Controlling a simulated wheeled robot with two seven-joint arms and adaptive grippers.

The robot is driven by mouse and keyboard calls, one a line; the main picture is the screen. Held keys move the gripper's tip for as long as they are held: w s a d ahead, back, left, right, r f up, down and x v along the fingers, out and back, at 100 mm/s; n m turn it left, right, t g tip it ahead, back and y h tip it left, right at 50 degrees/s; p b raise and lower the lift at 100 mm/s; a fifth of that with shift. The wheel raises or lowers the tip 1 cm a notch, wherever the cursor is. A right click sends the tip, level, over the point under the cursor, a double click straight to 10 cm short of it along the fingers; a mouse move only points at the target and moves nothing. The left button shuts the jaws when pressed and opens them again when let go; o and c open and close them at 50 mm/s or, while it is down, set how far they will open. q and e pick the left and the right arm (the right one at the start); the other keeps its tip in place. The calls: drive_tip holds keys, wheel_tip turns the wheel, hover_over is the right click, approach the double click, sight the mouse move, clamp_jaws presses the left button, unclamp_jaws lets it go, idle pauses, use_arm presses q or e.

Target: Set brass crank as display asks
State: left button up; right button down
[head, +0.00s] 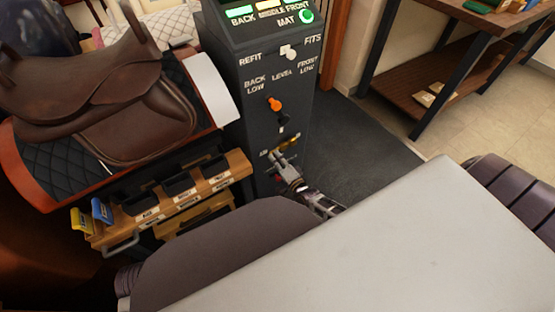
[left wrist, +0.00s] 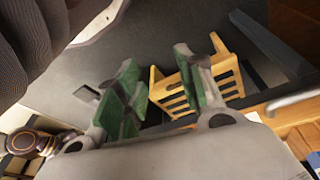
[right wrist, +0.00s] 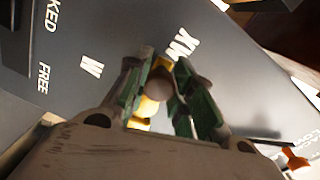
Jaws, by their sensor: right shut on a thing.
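The dark console (head: 264,50) stands at the centre of the head view. Its top panel has lit BACK, MIDDLE and FRONT windows, the middle one (head: 268,5) yellowish, and a round green MAT light (head: 306,16). The brass crank (head: 289,143) is low on its front face. My right gripper (head: 281,160) is at the crank; in the right wrist view its fingers (right wrist: 165,90) are closed around the crank's knob, with yellow brass (right wrist: 148,106) showing between them. Letters W and XW are beside it. My left gripper (left wrist: 160,88) is open and empty, over a slotted wooden piece (left wrist: 190,92).
A white REFIT/FITS knob (head: 289,51) and an orange level lever (head: 274,104) stick out above the crank. A brown saddle (head: 110,90) and a wooden rack (head: 165,205) with labelled bins are left. A wooden bench (head: 440,90) stands right.

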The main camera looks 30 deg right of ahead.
drive_tip(key=shift+a+r+m, duration=0.15)
drive_tip(key=shift+a+m, duration=0.05)
drive_tip(key=shift+m, duration=0.1)
drive_tip(key=shift+r+m, duration=0.15)
drive_tip(key=shift+m, duration=0.15)
use_arm(q)
drive_tip(key=shift+w+a+f, duration=0.1)
drive_tip(key=shift+w+f, duration=0.15)
drive_tip(key=shift+f, duration=0.2)
drive_tip(key=shift+s, duration=0.1)
use_arm(e)
drive_tip(key=c, duration=1.2)
unclamp_jaws()
drive_tip(key=shift+r, duration=0.1)
drive_tip(key=shift+o, duration=0.2)
use_arm(q)
drive_tip(key=shift+s, duration=0.1)
use_arm(e)
drive_tip(key=shift+d, duration=0.1)
drive_tip(key=shift+s, duration=0.1)
